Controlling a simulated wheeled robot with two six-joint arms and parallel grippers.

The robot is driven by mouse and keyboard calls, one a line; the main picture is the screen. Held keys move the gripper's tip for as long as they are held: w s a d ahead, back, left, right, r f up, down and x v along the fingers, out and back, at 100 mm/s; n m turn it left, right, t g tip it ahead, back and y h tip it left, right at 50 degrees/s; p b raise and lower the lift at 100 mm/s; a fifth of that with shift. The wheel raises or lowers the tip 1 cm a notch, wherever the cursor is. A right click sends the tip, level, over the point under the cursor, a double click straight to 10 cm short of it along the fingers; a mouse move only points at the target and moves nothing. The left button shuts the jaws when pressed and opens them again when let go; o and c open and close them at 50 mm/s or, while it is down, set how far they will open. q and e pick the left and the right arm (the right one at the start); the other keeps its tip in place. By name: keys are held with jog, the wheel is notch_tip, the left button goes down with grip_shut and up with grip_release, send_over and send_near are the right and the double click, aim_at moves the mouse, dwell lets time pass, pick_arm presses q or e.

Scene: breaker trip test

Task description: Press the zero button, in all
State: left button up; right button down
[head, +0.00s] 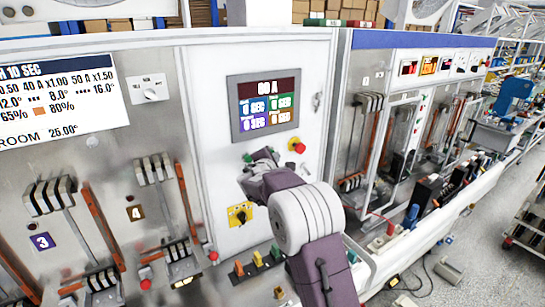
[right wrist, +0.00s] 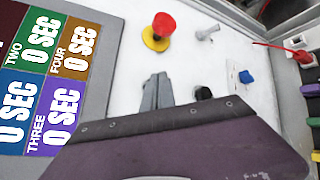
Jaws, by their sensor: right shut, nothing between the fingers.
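The screen also shows at the left of the right wrist view (right wrist: 40,90). My right gripper (head: 265,155) is shut and empty, just below the screen. In the right wrist view its grey fingers (right wrist: 156,92) point at the white panel face; I cannot tell whether they touch it. A green button (head: 247,158) shows beside the gripper in the head view. No label marks the zero button, and my gripper hides part of the panel. My left gripper is not in view.
A red mushroom button (head: 300,147) on a yellow base is right of the gripper. The right wrist view shows a silver post (right wrist: 207,32), a black knob (right wrist: 203,93) and a blue knob (right wrist: 245,76). A yellow-plated switch (head: 240,214) is lower left.

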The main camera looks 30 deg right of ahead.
jog(key=shift+s, duration=0.45)
jog(key=s+b, duration=0.4)
jog(key=s, duration=0.1)
jog(key=shift+d+b, duration=0.25)
jog(key=shift+b, duration=0.15)
dwell(0.4)
